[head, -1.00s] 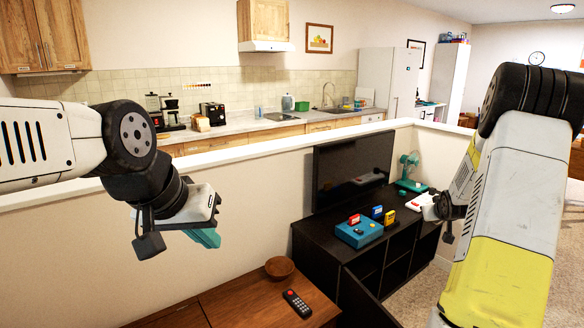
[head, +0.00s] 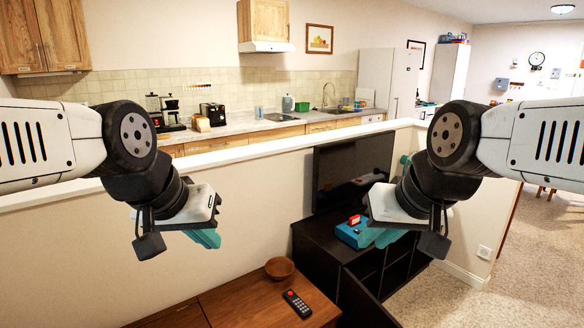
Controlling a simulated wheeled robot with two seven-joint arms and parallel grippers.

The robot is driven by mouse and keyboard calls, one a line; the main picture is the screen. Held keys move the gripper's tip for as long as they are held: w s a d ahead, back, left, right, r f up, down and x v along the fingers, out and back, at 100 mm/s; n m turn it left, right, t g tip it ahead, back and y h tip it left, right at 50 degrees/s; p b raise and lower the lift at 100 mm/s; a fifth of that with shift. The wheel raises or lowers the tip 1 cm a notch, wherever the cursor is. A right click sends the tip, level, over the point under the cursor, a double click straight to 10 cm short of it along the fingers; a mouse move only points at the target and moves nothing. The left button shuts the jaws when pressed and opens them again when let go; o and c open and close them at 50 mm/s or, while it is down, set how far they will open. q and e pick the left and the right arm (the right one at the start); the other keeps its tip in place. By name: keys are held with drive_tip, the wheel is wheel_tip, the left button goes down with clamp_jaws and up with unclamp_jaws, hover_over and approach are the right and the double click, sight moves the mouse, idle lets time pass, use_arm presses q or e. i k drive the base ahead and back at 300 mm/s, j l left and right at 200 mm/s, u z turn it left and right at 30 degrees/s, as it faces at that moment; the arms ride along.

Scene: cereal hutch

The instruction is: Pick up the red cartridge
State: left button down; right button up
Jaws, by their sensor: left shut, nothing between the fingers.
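The small red cartridge (head: 354,220) stands on the blue-teal game console (head: 352,235), which sits on the black TV stand. The console's right side is hidden by my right gripper (head: 388,237). My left gripper (head: 206,239) is shut and empty, in the air before the half wall, well left of the console.
The black TV stand (head: 318,243) has a television (head: 350,170) on it. A wooden cabinet (head: 235,303) in front holds a brown bowl (head: 279,268) and a remote (head: 297,304). The half wall (head: 250,215) runs behind. Carpet at the right is clear.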

sight(354, 220)
drive_tip(key=z, duration=0.55)
drive_tip(key=i+l+z, duration=0.15)
drive_tip(key=l, duration=0.2)
drive_tip(key=l+z, duration=0.2)
drive_tip(key=l, duration=0.15)
drive_tip(key=i+l+z, duration=0.15)
drive_tip(key=l, duration=0.15)
drive_tip(key=i+l+z, duration=0.4)
drive_tip(key=l, duration=0.25)
drive_tip(key=i+l+z, duration=0.4)
drive_tip(key=i, duration=0.3)
drive_tip(key=i+u, duration=0.35)
drive_tip(key=i+l+u, duration=0.1)
drive_tip(key=i+u, duration=0.25)
drive_tip(key=i, duration=0.25)
drive_tip(key=i+l+u, duration=0.35)
drive_tip(key=i+j+u, duration=0.15)
drive_tip(key=u, duration=0.3)
drive_tip(key=i+u, duration=0.3)
drive_tip(key=u, duration=0.15)
drive_tip(key=i+u, duration=0.25)
drive_tip(key=u, duration=0.2)
drive_tip(key=i+u, duration=0.25)
drive_tip(key=u, duration=0.2)
drive_tip(key=i+l+u, duration=0.2)
drive_tip(key=u, duration=0.25)
drive_tip(key=i+u, duration=0.45)
drive_tip(key=i+l+u, duration=0.15)
drive_tip(key=u, duration=0.25)
drive_tip(key=i, duration=0.05)
